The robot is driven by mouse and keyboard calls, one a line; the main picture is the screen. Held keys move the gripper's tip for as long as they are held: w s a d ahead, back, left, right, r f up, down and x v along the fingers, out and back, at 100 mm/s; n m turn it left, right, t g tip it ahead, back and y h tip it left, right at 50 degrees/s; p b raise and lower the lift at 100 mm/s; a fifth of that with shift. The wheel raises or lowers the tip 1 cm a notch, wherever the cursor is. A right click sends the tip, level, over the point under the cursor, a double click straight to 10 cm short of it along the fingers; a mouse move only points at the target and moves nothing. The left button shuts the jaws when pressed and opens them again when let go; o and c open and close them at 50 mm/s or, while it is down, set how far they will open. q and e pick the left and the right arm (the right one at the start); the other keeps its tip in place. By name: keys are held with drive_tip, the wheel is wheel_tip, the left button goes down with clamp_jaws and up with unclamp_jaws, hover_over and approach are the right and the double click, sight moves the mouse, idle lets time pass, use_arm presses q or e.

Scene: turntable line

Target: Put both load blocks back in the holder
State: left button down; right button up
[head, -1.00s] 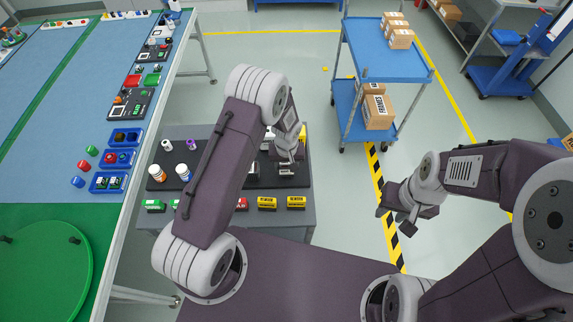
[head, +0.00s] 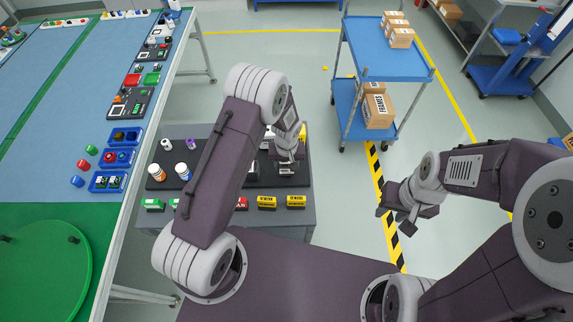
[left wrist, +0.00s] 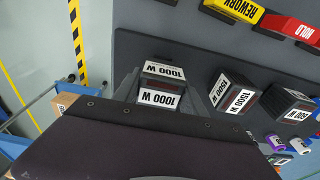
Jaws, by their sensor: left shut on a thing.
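A load block marked 1000 W (left wrist: 162,85) sits between the fingers of my left gripper, which is shut on it low over the dark board. My left gripper (head: 286,168) shows in the head view at the right part of the side table, where my arm hides much of the board. A second block marked 1500 W (left wrist: 232,93) stands beside it on the board, and a further dark block (left wrist: 288,104) stands beyond that. I cannot make out which part is the holder. My right gripper (head: 396,218) hangs over the floor, empty, with its fingers apart.
The grey side table (head: 225,223) bears a dark board (left wrist: 150,48), bottles (head: 183,171) and coloured label blocks (head: 267,201). A long blue-topped bench (head: 60,150) with small blue trays (head: 106,181) stands left. A blue cart (head: 385,66) with boxes stands behind right.

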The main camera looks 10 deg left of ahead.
use_arm(q)
drive_tip(key=shift+f+b, duration=1.3)
drive_tip(key=shift+f, duration=0.05)
idle(0.3)
drive_tip(key=c, duration=0.6)
unclamp_jaws()
drive_tip(key=r, duration=0.3)
drive_tip(key=r+b, duration=0.1)
drive_tip(key=r, duration=0.2)
drive_tip(key=s+r, duration=0.1)
drive_tip(key=r, duration=0.2)
drive_tip(key=shift+s+d+b, duration=0.1)
drive_tip(key=shift+d+b, duration=0.05)
drive_tip(key=shift+b, duration=0.25)
